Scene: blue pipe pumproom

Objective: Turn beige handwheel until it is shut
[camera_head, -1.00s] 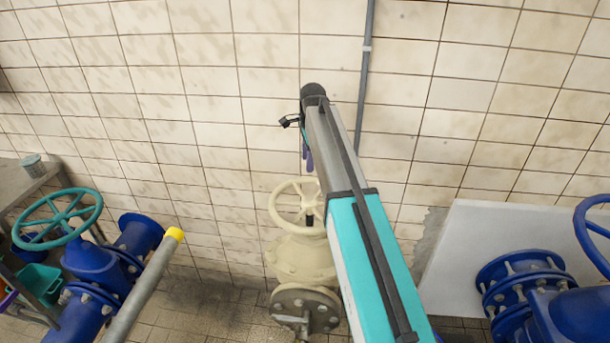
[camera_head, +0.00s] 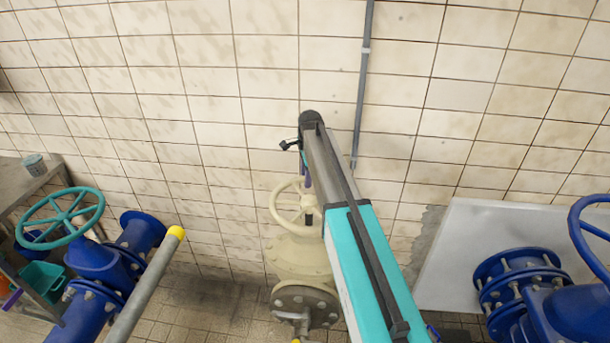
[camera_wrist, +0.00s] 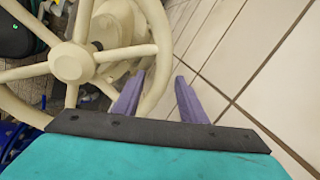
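The beige handwheel (camera_head: 278,212) sits on top of a beige valve (camera_head: 300,258) in front of the tiled wall. My arm covers its right side in the head view. In the wrist view the handwheel (camera_wrist: 72,62) fills the upper left, with its hub, spokes and thick rim clear. My gripper (camera_wrist: 160,76) has two purple fingers spread apart. In the picture the right part of the rim runs between them, but I cannot tell how deep they reach. The gap is open and not clamped. In the head view my gripper is mostly hidden behind the arm.
A teal handwheel (camera_head: 62,218) on blue piping stands at the left, near a yellow-capped grey bar (camera_head: 150,285). A blue handwheel (camera_head: 590,235) and blue flanges stand at the right, by a pale slab (camera_head: 470,240). A grey pipe (camera_head: 364,80) runs down the wall.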

